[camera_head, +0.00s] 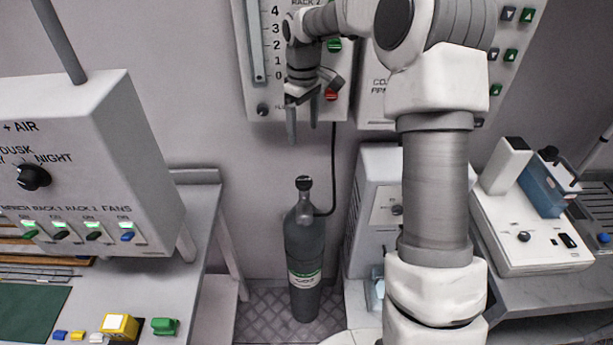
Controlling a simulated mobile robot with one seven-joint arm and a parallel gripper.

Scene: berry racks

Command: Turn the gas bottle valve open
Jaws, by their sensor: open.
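The gas bottle (303,255) is a dark grey cylinder with a green and white label. It stands upright on the metal floor plate against the wall. Its valve (304,184) is a small black knob on top of the neck, and a black hose runs from the neck up the wall. How far the valve is turned cannot be told. My gripper (302,138) is open and empty, fingers pointing down. In the picture it hangs above the valve, in front of the wall panel, clear of the bottle.
A wall panel (262,105) with a scale and buttons is behind my gripper. A control box (90,180) on a bench (200,210) stands left. A white cabinet (372,165) stands right of the bottle, and a bench device (520,235) is further right.

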